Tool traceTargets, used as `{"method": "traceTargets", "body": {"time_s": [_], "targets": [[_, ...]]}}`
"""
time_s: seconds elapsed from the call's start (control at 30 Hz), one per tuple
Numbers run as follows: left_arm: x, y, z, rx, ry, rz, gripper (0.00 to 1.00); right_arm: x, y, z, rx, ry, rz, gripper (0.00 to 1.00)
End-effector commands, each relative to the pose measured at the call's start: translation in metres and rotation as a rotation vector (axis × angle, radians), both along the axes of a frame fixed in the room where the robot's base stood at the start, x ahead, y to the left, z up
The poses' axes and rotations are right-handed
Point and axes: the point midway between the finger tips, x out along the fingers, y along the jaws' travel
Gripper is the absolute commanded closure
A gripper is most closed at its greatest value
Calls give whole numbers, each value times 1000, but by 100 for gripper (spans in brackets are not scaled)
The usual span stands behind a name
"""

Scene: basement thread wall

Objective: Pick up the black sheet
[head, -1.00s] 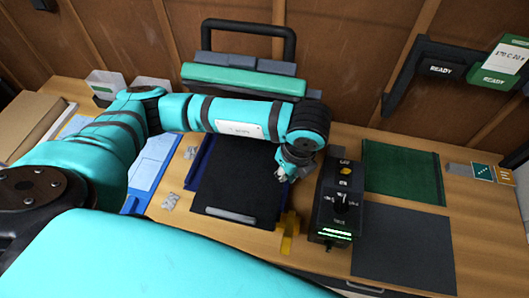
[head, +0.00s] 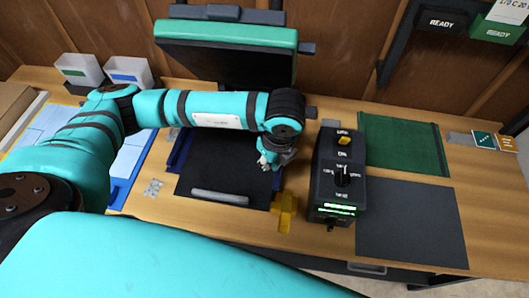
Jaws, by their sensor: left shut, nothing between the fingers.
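A black sheet (head: 215,168) lies flat on the bench under my left forearm, on a blue base that shows at its left edge. A grey bar (head: 220,197) lies along its front edge. The forearm hides the sheet's far part. My left gripper (head: 266,163) is at the sheet's right edge, low over it, shut with nothing in it. I cannot tell whether its fingers touch the sheet. My right gripper is not in view.
A black control box (head: 338,180) stands close right of the gripper, with a yellow piece (head: 285,210) before it. Farther right lie a green sheet (head: 400,145) and a dark grey mat (head: 411,222). A teal padded bar (head: 227,35) is behind. White bins (head: 80,70) stand back left.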

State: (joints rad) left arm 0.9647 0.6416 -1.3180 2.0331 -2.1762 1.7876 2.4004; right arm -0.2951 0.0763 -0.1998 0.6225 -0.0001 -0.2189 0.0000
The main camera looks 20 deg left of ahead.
Motion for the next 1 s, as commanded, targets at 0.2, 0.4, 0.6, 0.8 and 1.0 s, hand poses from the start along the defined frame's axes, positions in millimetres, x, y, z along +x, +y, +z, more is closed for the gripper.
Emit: {"method": "traceTargets", "body": {"time_s": [0.2,0.4,0.6,0.8,1.0], "targets": [[21,44,5,5,-1,8,100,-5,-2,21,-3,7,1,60],[40,82,5,5,-1,6,100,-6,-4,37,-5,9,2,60],[44,92,-3,1,3,0,100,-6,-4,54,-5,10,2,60],[45,92,-16,1,0,0,100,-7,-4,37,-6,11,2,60],[44,92,-16,2,2,0,100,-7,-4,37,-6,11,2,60]]}}
